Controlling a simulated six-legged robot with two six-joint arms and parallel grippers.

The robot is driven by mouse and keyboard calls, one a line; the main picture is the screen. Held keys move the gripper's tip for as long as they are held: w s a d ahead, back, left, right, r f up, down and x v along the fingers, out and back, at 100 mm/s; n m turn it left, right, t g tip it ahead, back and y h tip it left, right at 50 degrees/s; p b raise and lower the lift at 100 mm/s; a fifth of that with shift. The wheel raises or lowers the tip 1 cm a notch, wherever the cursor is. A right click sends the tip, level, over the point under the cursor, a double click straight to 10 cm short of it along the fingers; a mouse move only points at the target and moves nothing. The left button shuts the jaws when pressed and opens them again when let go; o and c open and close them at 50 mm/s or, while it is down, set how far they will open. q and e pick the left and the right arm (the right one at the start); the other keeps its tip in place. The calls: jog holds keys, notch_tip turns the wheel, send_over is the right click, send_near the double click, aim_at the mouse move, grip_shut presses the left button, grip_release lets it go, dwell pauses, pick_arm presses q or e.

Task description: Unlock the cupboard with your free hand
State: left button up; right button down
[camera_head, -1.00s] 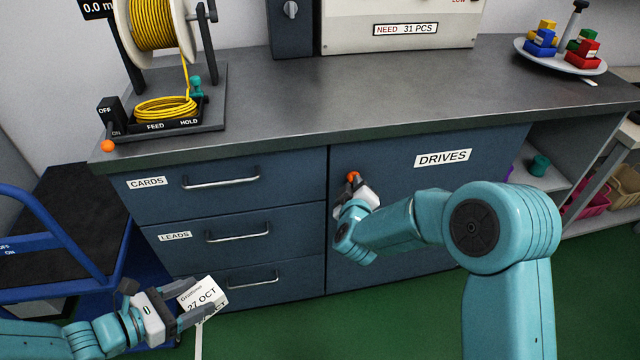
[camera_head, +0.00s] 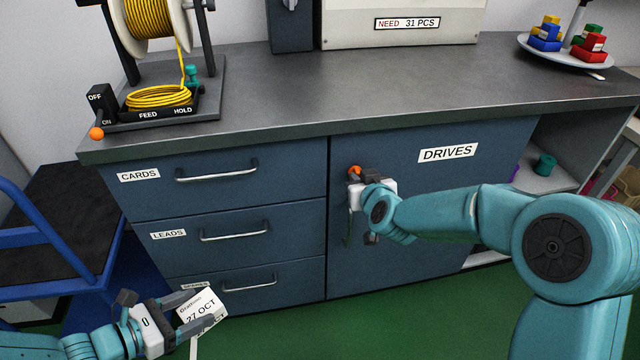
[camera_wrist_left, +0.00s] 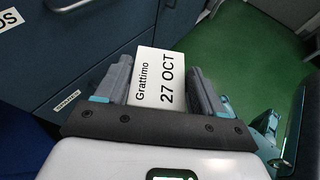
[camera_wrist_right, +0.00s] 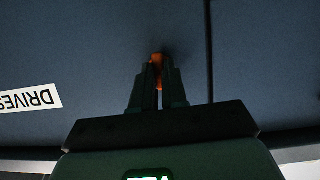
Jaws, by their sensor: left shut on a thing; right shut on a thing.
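The cupboard door (camera_head: 430,185) is dark blue, labelled DRIVES, and stands closed under the counter. A small orange knob or key (camera_head: 354,171) sits near its upper left edge. My right gripper (camera_head: 354,182) is at it, and in the right wrist view its fingers (camera_wrist_right: 158,88) are shut on the orange piece (camera_wrist_right: 157,62), which is mostly hidden between them. My left gripper (camera_head: 196,310) is shut on a white card or box (camera_wrist_left: 158,80) reading "Grattimo 27 OCT", held low in front of the drawers.
Drawers labelled CARDS (camera_head: 138,175) and LEADS (camera_head: 168,234) are closed, left of the door. A blue cart (camera_head: 60,225) stands at the left. The counter (camera_head: 330,95) holds a yellow cable reel (camera_head: 150,18) and a plate of coloured blocks (camera_head: 565,50).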

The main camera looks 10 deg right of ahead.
pick_arm(q)
jog(key=shift+f, duration=0.3)
pick_arm(e)
jog(key=c, duration=1.2)
grip_release()
jog(key=shift+o, duration=0.2)
